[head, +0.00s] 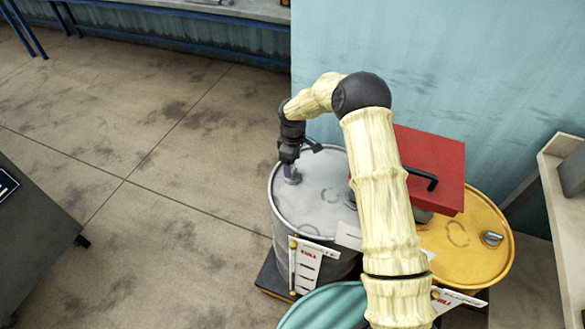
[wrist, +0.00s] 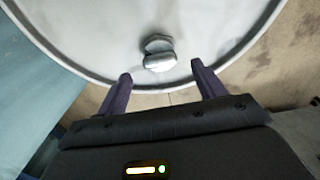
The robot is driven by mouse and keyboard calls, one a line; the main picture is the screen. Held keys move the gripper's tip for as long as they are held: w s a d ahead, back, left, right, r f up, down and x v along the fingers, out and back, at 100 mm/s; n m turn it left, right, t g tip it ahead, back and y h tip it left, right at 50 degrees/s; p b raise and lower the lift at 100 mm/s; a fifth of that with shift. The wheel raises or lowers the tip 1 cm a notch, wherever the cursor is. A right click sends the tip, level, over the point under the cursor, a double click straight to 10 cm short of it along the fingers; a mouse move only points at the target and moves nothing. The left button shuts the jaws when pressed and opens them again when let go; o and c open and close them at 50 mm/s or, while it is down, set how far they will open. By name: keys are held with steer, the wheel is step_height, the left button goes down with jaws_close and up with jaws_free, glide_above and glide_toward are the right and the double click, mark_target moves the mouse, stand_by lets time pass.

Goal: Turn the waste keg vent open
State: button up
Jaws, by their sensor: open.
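A grey keg (head: 318,205) stands upright in the middle of the head view, and its pale lid (wrist: 90,40) fills the top of the wrist view. A small metal vent knob (wrist: 158,60) sits on this lid near the rim. My gripper (wrist: 161,70) is open, its two purple fingers pointing at the knob, one to each side. In the head view my gripper (head: 289,170) is low over the left part of the lid, and it partly hides the knob. I cannot tell whether the fingers touch the knob or how far it is turned.
A yellow keg (head: 470,255) with a metal cap (head: 491,239) stands at right, a red box (head: 435,155) with a black handle behind. A teal keg (head: 325,308) is in front.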

mark_target(293, 171)
step_height(293, 171, up, 14)
steer(key=shift+f+b, duration=0.15)
steer(key=shift+b, duration=0.15)
stand_by(0.3)
steer(key=s+d+r+m+t+p, duration=0.1)
steer(key=s+d+r+m, duration=0.3)
steer(key=s, duration=0.5)
steer(key=s+d+r+m+p, duration=0.3)
steer(key=s+d+r+m, duration=0.1)
steer(key=s+d, duration=0.3)
steer(key=s+d+r+m+t+p, duration=0.1)
steer(key=s+d+r+m+p, duration=0.2)
steer(key=s+d+m, duration=0.3)
steer(key=s, duration=0.5)
steer(key=shift+d+r+t, duration=0.25)
steer(key=shift+r+t, duration=0.05)
steer(key=shift+r, duration=0.1)
